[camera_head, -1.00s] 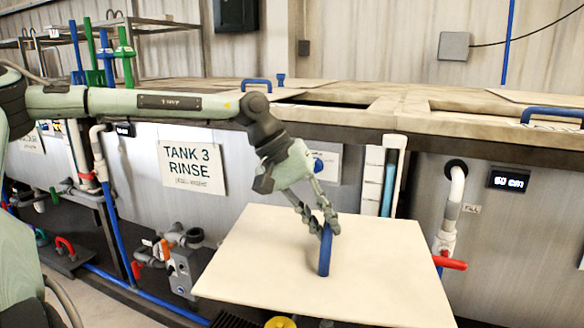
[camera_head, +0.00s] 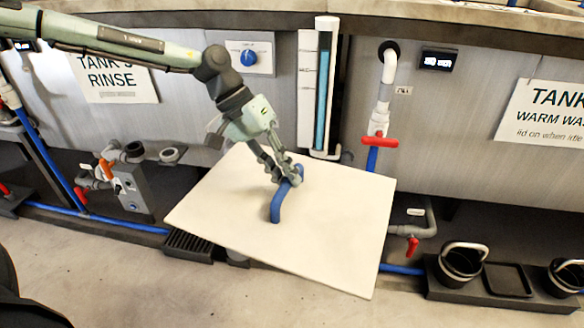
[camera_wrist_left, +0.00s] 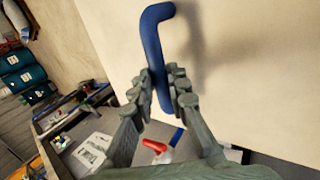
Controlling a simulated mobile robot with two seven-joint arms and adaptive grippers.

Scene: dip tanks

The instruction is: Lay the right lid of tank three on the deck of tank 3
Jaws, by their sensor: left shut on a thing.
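A flat, cream-coloured lid (camera_head: 330,235) with a blue bar handle (camera_head: 276,209) hangs in front of the tanks in the head view, tilted. My left gripper (camera_head: 286,181) is shut on the blue handle. The left wrist view also shows the handle (camera_wrist_left: 155,45) between the fingers of my left gripper (camera_wrist_left: 160,92), with the lid (camera_wrist_left: 230,50) behind it. The tank 3 front carries a sign reading TANK 3 RINSE (camera_head: 110,78), partly behind my arm. The deck of tank 3 is mostly out of the head view. My right gripper is not in view.
A sight tube (camera_head: 323,100) and a pipe with a red valve handle (camera_head: 380,142) stand on the tank fronts beyond the lid. A rack with black buckets (camera_head: 462,264) sits low at the right. Open floor (camera_head: 230,300) lies in front.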

